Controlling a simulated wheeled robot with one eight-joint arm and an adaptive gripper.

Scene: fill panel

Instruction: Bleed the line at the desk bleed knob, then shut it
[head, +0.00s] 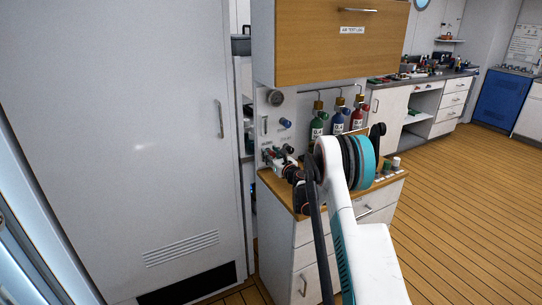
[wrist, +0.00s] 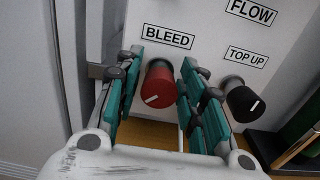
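The bleed knob (wrist: 158,88) is a red round knob with a white pointer line, under a BLEED label (wrist: 168,37) on the white panel. In the wrist view the pointer slants toward the lower left. My gripper (wrist: 161,72) is open, with one teal-padded finger on each side of the red knob. The left finger looks slightly apart from it; the right one is very close, and I cannot tell whether it touches. In the head view my gripper (head: 280,164) is at the panel above the desk's left end, and it hides most of the knob.
A black TOP UP knob (wrist: 243,101) sits just right of my right finger, under its label. Green, blue and red bottles (head: 338,122) stand along the panel. A wooden cabinet (head: 330,45) overhangs the desk (head: 393,178). A tall white door (head: 130,140) stands close on the left.

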